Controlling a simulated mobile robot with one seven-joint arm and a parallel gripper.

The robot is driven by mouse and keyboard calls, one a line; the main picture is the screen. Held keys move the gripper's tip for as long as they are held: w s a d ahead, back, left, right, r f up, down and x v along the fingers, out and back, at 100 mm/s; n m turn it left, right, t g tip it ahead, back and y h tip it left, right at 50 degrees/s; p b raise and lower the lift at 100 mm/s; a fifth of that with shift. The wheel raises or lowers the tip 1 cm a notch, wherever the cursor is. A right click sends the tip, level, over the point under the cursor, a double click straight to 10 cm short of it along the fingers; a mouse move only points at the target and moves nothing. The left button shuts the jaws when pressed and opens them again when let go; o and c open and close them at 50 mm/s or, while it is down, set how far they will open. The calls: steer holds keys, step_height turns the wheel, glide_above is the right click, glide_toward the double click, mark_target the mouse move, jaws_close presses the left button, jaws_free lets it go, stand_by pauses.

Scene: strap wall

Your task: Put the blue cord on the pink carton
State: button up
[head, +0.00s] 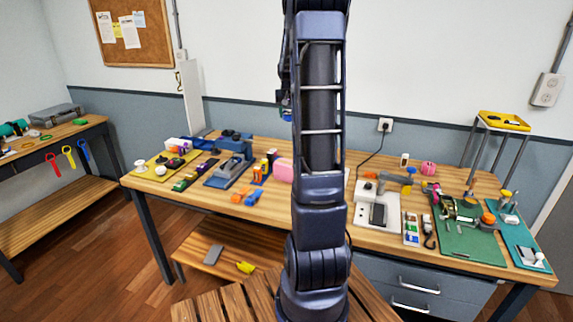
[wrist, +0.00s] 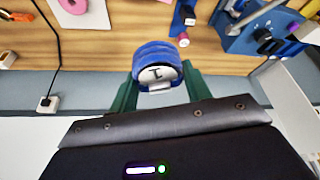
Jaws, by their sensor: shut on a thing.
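The blue cord (wrist: 155,52) is a thick ribbed blue roll with a pale end face bearing a dark mark. It sits between the green fingers of my gripper (wrist: 157,72), which is shut on it, above the bench in the wrist view. I cannot surely pick out the carton in the wrist view.
The bench (head: 250,204) is crowded: a blue vise-like tool (head: 229,170) and orange items (head: 252,197) stand left of the carton. A white board (head: 380,213) and a green mat (head: 468,245) lie to the right. A wall socket (wrist: 47,103) shows in the wrist view.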

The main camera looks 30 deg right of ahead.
steer(key=shift+s+a, duration=0.2)
steer(key=shift+a, duration=0.35)
steer(key=shift+a+f, duration=0.1)
steer(key=shift+f, duration=0.25)
step_height(320, 180, down, 19)
steer(key=shift+f, duration=0.15)
steer(key=shift+f, duration=0.15)
steer(key=o, duration=1)
